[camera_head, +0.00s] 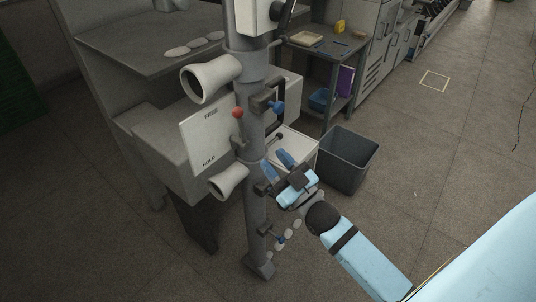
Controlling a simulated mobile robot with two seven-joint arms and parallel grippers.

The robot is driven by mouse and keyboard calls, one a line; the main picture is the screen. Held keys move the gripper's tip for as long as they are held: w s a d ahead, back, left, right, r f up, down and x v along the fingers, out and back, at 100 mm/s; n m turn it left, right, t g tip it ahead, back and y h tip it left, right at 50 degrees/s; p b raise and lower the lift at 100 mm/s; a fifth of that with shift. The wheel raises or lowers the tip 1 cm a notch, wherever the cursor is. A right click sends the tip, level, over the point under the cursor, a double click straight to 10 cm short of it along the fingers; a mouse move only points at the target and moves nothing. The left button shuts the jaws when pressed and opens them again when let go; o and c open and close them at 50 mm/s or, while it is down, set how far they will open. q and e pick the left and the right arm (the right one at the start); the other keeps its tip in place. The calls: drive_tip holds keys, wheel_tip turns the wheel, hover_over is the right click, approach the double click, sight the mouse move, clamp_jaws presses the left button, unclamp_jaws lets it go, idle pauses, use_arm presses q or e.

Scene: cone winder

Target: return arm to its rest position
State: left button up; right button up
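The cone winder's grey post (247,95) stands upright in the middle of the head view. A lever with a red knob (238,113) points up in front of a white panel (205,137) marked FREE at the top and HOLD below. Two pale cones (210,78) stick out to the left; the lower cone (229,181) is smaller. Dark brackets with blue ends (277,107) are on the post's right side. My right gripper (277,163) is just right of the post, its blue fingers apart with nothing visible between them. I cannot tell whether it touches a bracket. My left gripper is out of view.
A dark grey bin (348,160) stands on the floor right of the post. Behind it is a workbench (322,55) with small items. Pale discs lie on a shelf (150,45) at upper left. The floor at right is mostly clear.

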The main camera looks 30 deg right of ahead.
drive_tip(key=shift+f, duration=0.1)
idle(0.4)
drive_tip(key=s+a+f+g+h+p, duration=0.1)
drive_tip(key=s+a+f+g, duration=0.2)
drive_tip(key=f, duration=0.8)
drive_tip(key=s+a+f+m+g+p, duration=0.1)
drive_tip(key=s+a+f+g, duration=0.3)
drive_tip(key=s+f+g, duration=0.4)
drive_tip(key=s+f+p, duration=0.1)
drive_tip(key=s+f, duration=0.2)
drive_tip(key=s, duration=0.1)
drive_tip(key=shift+s+a+f+g+h+p, duration=0.2)
drive_tip(key=shift+a+g+h+p, duration=0.1)
drive_tip(key=shift+h, duration=0.1)
drive_tip(key=shift+r, duration=0.1)
